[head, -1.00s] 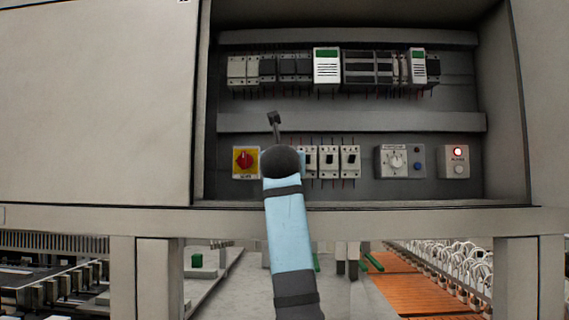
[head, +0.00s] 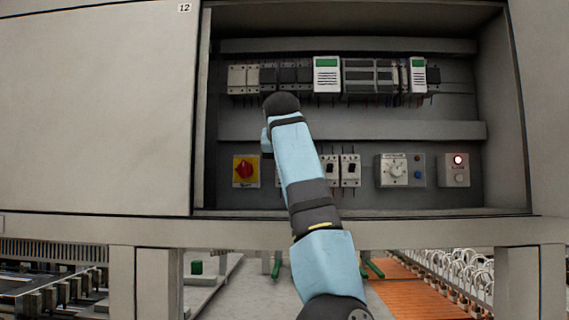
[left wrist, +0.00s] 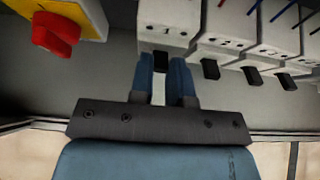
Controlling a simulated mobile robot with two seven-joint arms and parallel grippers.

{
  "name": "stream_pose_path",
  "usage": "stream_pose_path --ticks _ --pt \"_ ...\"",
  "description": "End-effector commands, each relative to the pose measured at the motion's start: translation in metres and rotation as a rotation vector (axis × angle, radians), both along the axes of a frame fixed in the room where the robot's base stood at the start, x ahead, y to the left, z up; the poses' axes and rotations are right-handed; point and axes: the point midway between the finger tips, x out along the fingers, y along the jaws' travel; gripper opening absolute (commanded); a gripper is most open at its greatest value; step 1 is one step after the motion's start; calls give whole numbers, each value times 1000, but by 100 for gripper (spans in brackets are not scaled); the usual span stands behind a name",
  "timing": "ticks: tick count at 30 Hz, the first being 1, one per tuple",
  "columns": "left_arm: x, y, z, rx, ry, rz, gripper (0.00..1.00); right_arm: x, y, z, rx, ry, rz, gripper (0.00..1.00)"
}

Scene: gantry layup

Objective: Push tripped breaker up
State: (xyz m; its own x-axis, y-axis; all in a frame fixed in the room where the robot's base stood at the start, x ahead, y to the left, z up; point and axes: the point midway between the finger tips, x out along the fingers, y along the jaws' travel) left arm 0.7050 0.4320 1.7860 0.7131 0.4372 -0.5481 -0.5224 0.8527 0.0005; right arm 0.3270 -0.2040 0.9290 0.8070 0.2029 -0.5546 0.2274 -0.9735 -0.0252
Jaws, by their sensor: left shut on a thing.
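A row of white breakers with black levers sits on the lower rail of the open cabinet; two at its right end (head: 350,171) show in the head view, and my arm hides the others. In the left wrist view the breaker marked 1 (left wrist: 163,32) is straight ahead, its black lever (left wrist: 160,62) between my left gripper's blue fingers (left wrist: 161,78). The fingers are shut on that lever. Several neighbouring levers (left wrist: 210,69) stick out to the right, clear of the fingers. In the head view my arm hides the gripper. My right gripper is not in view.
A red rotary switch on a yellow plate (head: 245,171) is left of the breakers, close to my gripper in the wrist view (left wrist: 55,33). A dial box (head: 393,171) and a lit red lamp box (head: 455,170) are to the right. Modules (head: 327,75) line the upper rail.

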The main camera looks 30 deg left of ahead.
Motion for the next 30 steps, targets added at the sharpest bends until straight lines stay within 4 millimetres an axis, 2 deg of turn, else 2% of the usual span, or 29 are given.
stream_pose_path --ticks 15,16,18,19,30 --pt "1 0 -2 -14 21 -1 0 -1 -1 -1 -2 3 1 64" --pt "1 0 -2 -14 21 -1 22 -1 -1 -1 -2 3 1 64" --pt "1 0 -2 -13 20 -1 38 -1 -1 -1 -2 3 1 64" --pt "1 0 -1 -13 20 0 43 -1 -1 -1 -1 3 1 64" --pt "-3 -2 2 -11 17 -1 43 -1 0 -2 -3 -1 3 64"
